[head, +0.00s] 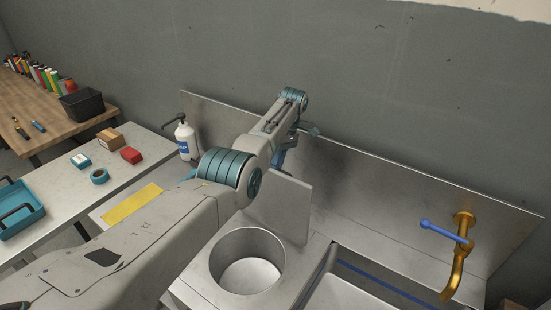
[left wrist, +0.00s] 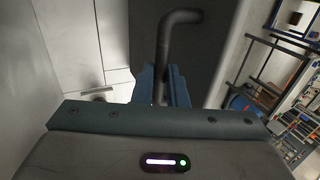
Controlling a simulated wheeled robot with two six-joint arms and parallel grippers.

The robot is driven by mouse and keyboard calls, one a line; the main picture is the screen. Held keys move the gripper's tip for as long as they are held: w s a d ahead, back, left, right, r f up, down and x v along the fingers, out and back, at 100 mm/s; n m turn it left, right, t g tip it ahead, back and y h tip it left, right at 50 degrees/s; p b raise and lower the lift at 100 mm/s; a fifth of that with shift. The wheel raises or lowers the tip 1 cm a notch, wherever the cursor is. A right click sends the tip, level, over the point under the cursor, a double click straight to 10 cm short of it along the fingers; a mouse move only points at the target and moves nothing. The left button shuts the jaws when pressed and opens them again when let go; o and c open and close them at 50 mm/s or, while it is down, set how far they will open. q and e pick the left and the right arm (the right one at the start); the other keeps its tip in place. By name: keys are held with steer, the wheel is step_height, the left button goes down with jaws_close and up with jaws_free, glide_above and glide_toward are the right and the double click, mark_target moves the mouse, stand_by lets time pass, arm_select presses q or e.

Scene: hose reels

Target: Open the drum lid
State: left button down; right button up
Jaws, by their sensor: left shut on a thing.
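The drum is a round steel opening (head: 247,262) set in the counter, and its inside shows empty. The lid (head: 283,205) is a flat grey plate standing up, close to upright, at the back edge of the opening. My left gripper (head: 280,158) is at the lid's upper edge, partly hidden by my arm and the lid. In the left wrist view its blue fingers (left wrist: 161,85) are shut on a dark bent bar handle (left wrist: 172,40), with a dark flat surface beside it. My right gripper is out of view.
A brass tap (head: 461,255) with a blue lever stands at the right, by a sink basin (head: 350,290). A steel backsplash (head: 400,190) runs along the wall behind. A pump bottle (head: 186,138) and a yellow cloth (head: 132,205) are left of my arm.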

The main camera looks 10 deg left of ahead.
arm_select(q)
steer(key=shift+d+f, duration=0.2)
steer(key=shift+f, duration=0.4)
steer(key=c, duration=1.5)
jaws_free()
steer(key=shift+w, duration=0.1)
steer(key=shift+o, duration=0.2)
steer(key=shift+w+a, duration=0.1)
steer(key=shift+w, duration=0.2)
steer(key=shift+r, duration=0.15)
